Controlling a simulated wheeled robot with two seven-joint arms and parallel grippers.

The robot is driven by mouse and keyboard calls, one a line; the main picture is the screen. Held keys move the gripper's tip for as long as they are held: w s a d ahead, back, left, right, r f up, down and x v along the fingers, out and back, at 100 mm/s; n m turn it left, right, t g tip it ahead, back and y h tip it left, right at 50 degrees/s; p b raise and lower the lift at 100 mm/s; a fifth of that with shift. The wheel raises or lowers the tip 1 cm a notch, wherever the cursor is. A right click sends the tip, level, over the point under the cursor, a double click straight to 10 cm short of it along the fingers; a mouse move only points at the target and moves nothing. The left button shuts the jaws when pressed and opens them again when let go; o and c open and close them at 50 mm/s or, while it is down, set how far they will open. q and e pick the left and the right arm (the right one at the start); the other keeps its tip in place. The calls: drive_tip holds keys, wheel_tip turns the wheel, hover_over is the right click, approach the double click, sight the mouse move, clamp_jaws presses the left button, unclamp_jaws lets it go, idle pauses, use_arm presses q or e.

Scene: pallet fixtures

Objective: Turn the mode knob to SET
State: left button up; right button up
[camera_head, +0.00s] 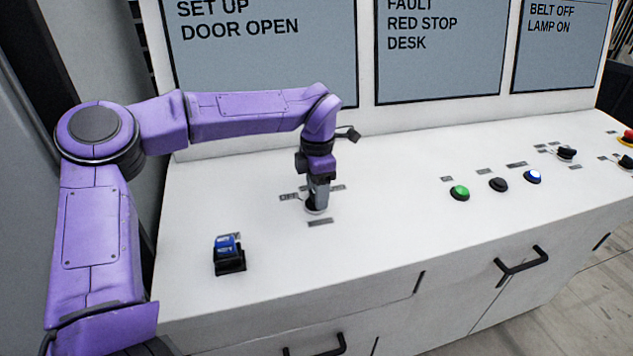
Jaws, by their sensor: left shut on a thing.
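My left arm comes in from the left and reaches over the white console (400,220). My left gripper (317,203) points straight down and is shut on the mode knob, which it mostly hides. My right gripper is not in view.
A black holder with a blue top (229,254) stands at the front left of the console. Green (460,193), black (498,185) and blue-white (533,177) buttons lie to the right, with a black knob (566,153) beyond. A red button (627,137) is at the far right. Grey display panels (265,70) stand behind.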

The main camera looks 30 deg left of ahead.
use_arm(q)
drive_tip(key=shift+m, duration=0.3)
drive_tip(key=o, duration=0.9)
drive_tip(key=shift+o, duration=0.7)
drive_tip(key=shift+w+d, duration=0.1)
wheel_tip(320, 180, up, 10)
drive_tip(key=b, duration=0.1)
drive_tip(key=shift+r, duration=0.25)
drive_tip(key=shift+f, duration=0.1)
